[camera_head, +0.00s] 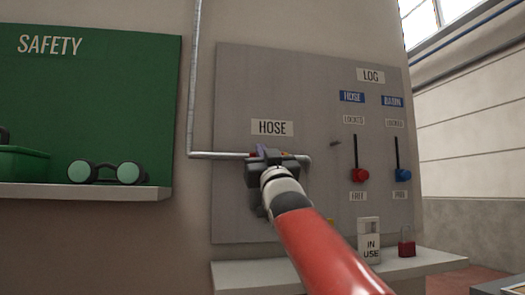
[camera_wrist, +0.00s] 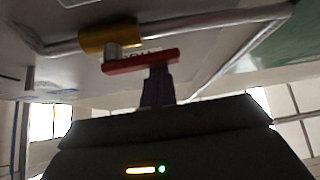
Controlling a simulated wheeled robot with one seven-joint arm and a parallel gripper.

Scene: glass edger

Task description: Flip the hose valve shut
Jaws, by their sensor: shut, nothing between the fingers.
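The hose valve sits on the grey pipe under the HOSE sign (camera_head: 272,128). In the wrist view its brass-yellow body (camera_wrist: 95,40) and red lever (camera_wrist: 140,61) show clearly. The lever lies roughly in line with the pipe. My gripper (camera_wrist: 158,72) is shut, its purple fingers at the lever's free-end half, touching it or very close; I cannot tell which. They do not grip it. In the head view my gripper (camera_head: 262,151) is in front of the valve and hides most of it.
The grey panel (camera_head: 232,90) also carries a red lever knob (camera_head: 360,175) and a blue one (camera_head: 403,175) to the right. Below, a shelf (camera_head: 420,262) holds an IN USE block (camera_head: 369,240) and a red padlock (camera_head: 407,247). Goggles (camera_head: 105,172) lie on the left shelf.

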